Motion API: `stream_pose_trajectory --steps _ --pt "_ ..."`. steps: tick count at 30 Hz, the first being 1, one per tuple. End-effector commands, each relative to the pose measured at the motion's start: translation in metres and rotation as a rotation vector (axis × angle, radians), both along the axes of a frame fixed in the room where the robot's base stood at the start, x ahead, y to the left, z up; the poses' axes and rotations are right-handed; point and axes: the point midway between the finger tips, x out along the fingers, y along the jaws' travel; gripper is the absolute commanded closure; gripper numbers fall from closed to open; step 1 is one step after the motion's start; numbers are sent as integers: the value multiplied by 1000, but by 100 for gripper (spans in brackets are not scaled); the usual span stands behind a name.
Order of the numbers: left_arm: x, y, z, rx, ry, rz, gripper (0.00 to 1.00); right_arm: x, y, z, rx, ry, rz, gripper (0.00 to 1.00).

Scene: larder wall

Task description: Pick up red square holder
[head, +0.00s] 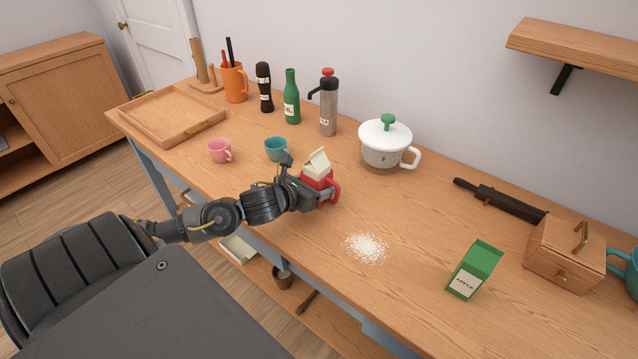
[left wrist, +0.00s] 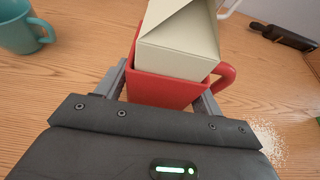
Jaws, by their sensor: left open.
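The red square holder (head: 327,195) stands on the wooden counter, with a cream carton (head: 316,164) sitting inside it. It has a red handle on its right side. In the left wrist view the red holder (left wrist: 163,91) and the carton (left wrist: 180,42) are directly in front of my gripper. My left gripper (head: 312,195) is open, with one finger on each side of the holder; I cannot tell whether they touch it. The near lower part of the holder is hidden behind the gripper. My right gripper is not in view.
A teal mug (head: 277,148) and a pink mug (head: 220,150) stand to the left. White spilled grains (head: 366,248) lie to the right, then a green carton (head: 475,269). A white lidded pot (head: 385,145) stands behind. The counter's front edge runs below my arm.

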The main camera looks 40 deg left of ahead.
Motion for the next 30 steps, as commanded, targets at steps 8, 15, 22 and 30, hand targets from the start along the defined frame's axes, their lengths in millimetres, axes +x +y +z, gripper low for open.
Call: stream_pose_trajectory --steps 8,15,22,30 --pt "18 0 -8 1 1 0 33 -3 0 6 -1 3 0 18" --pt "18 0 -8 2 1 -1 44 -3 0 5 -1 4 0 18" --pt "18 0 -7 1 -2 0 67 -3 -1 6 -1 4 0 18" --pt "18 0 -5 2 -2 -1 67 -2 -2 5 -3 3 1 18"
